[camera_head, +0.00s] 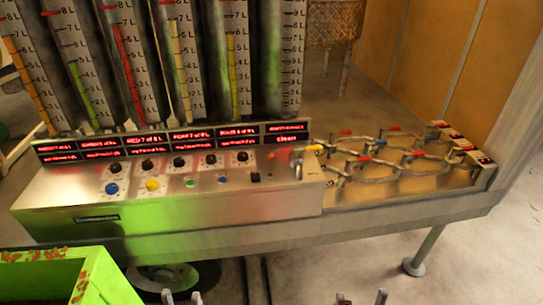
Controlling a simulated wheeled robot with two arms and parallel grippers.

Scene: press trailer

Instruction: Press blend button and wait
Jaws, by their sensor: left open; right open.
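A metal control panel (180,205) stands ahead of me with a row of black knobs along its top. Below the knobs are a blue button (112,188), a yellow button (152,184) and a smaller blue button (223,179). Their labels are too small to read, so I cannot tell which is the blend button. My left gripper (182,298) shows only its fingertips at the bottom edge, open and apart from the panel. My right gripper (361,298) is open at the bottom edge, further right, also clear of the panel.
Red lit displays (171,143) run above the knobs, with tall graduated tubes (180,55) behind. A tray with wire loops (400,190) extends right. A green bin (107,275) stands front left. A support leg (425,248) meets the floor at right. Floor shows between the grippers.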

